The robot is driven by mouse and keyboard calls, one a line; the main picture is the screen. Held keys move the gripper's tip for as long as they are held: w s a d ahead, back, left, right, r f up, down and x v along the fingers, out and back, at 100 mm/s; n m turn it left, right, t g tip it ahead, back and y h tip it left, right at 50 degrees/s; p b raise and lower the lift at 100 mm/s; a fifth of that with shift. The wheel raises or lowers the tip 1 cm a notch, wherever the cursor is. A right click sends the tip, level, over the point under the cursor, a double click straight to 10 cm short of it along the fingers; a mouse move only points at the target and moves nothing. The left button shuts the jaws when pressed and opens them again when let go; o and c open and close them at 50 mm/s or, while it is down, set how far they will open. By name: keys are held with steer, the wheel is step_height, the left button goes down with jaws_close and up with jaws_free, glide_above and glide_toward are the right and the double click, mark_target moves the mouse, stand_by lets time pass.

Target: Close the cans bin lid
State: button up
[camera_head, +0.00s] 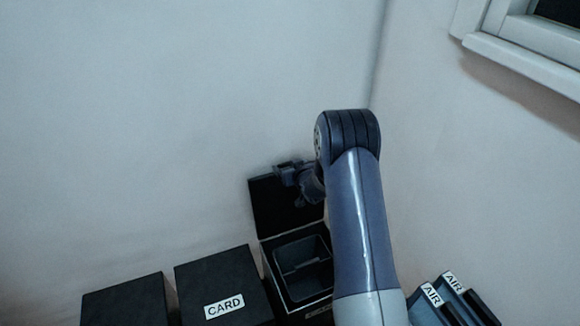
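The open bin (266,262) stands in the lower middle, right of the bin marked CARD. Its label is mostly cut off at the bottom edge and hidden by my arm, so I cannot read whether it says cans. Its black lid (268,218) stands raised at the back, near the wall. A dark inner container shows inside the bin. My gripper (283,170) is at the lid's upper edge, in front of it or touching it; I cannot tell which. Its fingers are small and dark, and their opening is unclear.
The closed CARD bin (222,280) and another closed black bin (125,302) stand to the left. Dark blue items labelled AIR (452,300) are at lower right. Walls meet in a corner behind; a window frame (520,45) is at upper right.

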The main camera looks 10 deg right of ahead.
steer(key=c, duration=1)
steer(key=shift+s+f, duration=0.1)
steer(key=s+d+f+t+b, duration=0.1)
steer(key=s+f+t+b, duration=0.1)
steer(key=s+b, duration=0.6)
steer(key=s+d+f+t+y+b, duration=0.1)
steer(key=s+b, duration=0.6)
steer(key=b, duration=0.7)
steer(key=s+d+f+t+b, duration=0.2)
steer(key=s+f+t+b, duration=0.2)
steer(key=s+b, duration=0.4)
steer(key=shift+s+d+f+b, duration=0.35)
steer(key=shift+f+b, duration=0.2)
steer(key=shift+b, duration=1)
